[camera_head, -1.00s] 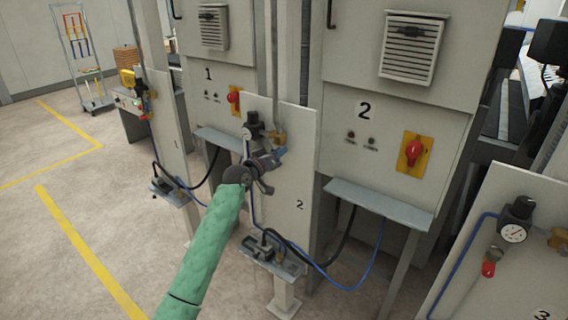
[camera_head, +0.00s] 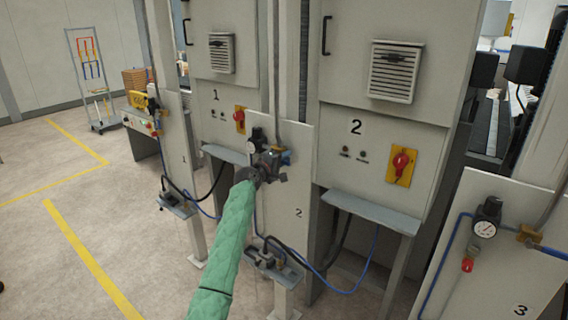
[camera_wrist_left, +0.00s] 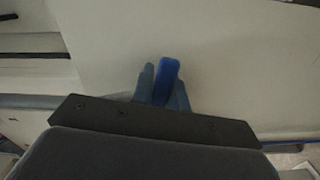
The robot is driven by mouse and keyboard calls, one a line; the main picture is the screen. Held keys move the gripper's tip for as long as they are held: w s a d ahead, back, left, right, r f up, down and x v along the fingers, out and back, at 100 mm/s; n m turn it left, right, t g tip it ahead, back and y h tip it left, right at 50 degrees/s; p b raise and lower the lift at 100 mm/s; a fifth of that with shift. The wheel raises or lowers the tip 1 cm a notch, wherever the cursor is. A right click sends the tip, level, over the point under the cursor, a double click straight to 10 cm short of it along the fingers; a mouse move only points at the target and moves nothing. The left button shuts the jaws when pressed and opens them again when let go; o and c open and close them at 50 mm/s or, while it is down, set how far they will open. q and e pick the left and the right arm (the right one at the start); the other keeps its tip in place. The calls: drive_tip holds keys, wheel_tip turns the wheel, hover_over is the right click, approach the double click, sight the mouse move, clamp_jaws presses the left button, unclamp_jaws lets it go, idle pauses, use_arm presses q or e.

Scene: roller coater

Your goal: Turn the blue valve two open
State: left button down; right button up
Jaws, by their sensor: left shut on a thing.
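The blue valve two (camera_head: 287,157) is on the panel marked 2 (camera_head: 299,190), below a pressure gauge. My left gripper (camera_head: 273,164) comes in from the left, its arm in a green sleeve, and is at the valve. In the left wrist view the blue valve handle (camera_wrist_left: 167,80) stands between the two fingers of my left gripper (camera_wrist_left: 164,88), which are shut on it. The gripper and wrist partly hide the valve in the head view. My right gripper is not in view.
Cabinets 1 and 2 with red switches (camera_head: 401,162) stand behind the panel. A grey shelf (camera_head: 370,212) juts out at the right. Panel 3 (camera_head: 500,250) with its gauge is at front right. Cables and a bracket (camera_head: 273,264) hang below. Open floor (camera_head: 110,230) lies left.

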use_arm(q)
drive_tip(key=shift+r+n+p, duration=0.5)
drive_tip(key=shift+n+p, duration=0.2)
drive_tip(key=shift+n, duration=0.5)
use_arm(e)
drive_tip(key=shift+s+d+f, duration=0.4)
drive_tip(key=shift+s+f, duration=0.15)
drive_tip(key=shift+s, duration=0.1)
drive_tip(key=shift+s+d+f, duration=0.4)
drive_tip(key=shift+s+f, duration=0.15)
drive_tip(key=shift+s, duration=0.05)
use_arm(q)
drive_tip(key=c, duration=1.4)
unclamp_jaws()
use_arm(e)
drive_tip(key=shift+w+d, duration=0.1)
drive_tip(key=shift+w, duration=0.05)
use_arm(q)
drive_tip(key=shift+s+a+f, duration=0.1)
drive_tip(key=shift+b+v, duration=1.55)
drive_tip(key=shift+v, duration=2.2)
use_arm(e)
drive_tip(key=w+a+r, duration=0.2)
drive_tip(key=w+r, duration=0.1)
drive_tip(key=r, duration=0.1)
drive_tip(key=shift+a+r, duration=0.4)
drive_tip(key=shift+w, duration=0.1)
